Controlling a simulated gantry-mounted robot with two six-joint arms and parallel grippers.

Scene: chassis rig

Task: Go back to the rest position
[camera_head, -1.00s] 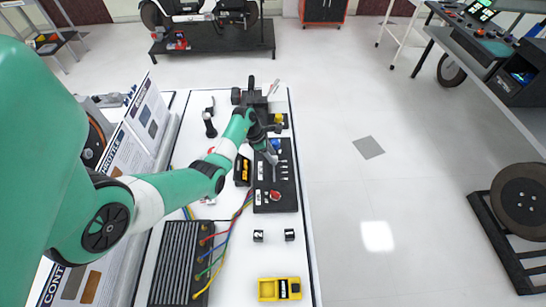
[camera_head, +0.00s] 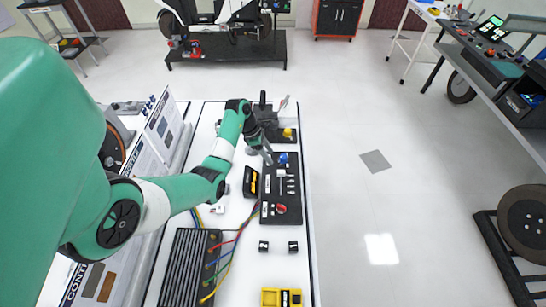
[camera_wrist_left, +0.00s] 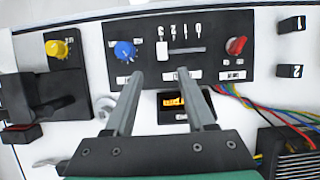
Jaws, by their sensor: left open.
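My left gripper (camera_head: 266,155) is open and empty above the black control panel (camera_head: 268,214). In the left wrist view its two fingers (camera_wrist_left: 156,75) stand apart, with their tips over the panel's lower edge. The panel (camera_wrist_left: 218,62) has a blue knob (camera_wrist_left: 125,51), a white slider (camera_wrist_left: 162,50) beside the marks 3 2 1 0, and a red knob (camera_wrist_left: 236,45). The fingers appear apart from these controls. A yellow knob (camera_wrist_left: 57,48) sits on a separate black base at left. My right gripper is not in view.
A yellow-screened meter (camera_wrist_left: 178,102) lies partly behind the fingers. Coloured wires (camera_head: 232,245) run to a black ribbed box (camera_head: 184,265). Two small black blocks (camera_head: 293,247) and a yellow device (camera_head: 282,297) are near the front. Open floor (camera_head: 400,200) lies right of the table.

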